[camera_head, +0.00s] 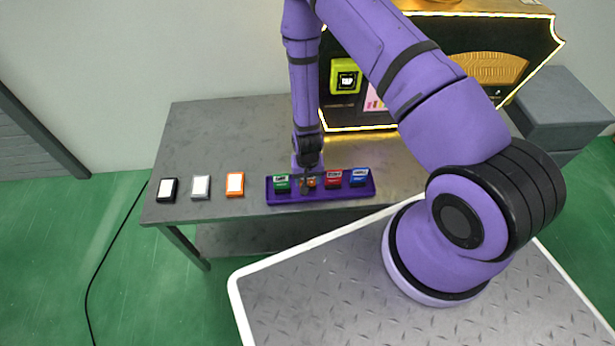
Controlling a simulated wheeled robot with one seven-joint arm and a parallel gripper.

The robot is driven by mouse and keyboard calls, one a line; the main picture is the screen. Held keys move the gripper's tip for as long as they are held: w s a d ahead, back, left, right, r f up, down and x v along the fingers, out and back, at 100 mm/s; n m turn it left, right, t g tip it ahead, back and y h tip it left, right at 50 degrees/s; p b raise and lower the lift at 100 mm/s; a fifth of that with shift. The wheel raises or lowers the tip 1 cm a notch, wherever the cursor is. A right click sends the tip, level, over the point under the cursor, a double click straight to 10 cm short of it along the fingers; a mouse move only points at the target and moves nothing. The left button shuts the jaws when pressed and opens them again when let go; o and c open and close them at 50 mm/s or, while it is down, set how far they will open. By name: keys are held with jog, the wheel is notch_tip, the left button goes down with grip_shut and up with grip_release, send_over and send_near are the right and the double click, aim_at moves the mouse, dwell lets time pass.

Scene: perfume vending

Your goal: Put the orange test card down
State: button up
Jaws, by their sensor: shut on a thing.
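My gripper (306,180) points down over the purple tray (270,198) on the grey table. It is shut on the orange test card (312,183), of which only a small orange part shows beside the dark fingers. The card is at the tray, between a green card (282,184) on its left and a red card (333,180) on its right. A blue card (359,178) stands at the tray's right end. The fingers hide most of the orange card, so I cannot tell whether it touches the tray's floor.
Left of the tray lie an orange block with a white face (235,184), a grey one (200,187) and a black one (168,189). A lit black and gold machine (450,60) stands behind. The grey table (230,130) is clear at the back left.

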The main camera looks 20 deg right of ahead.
jog(key=o, duration=0.9)
notch_tip(320, 180, up, 12)
jog(key=shift+r, duration=0.1)
dwell(0.4)
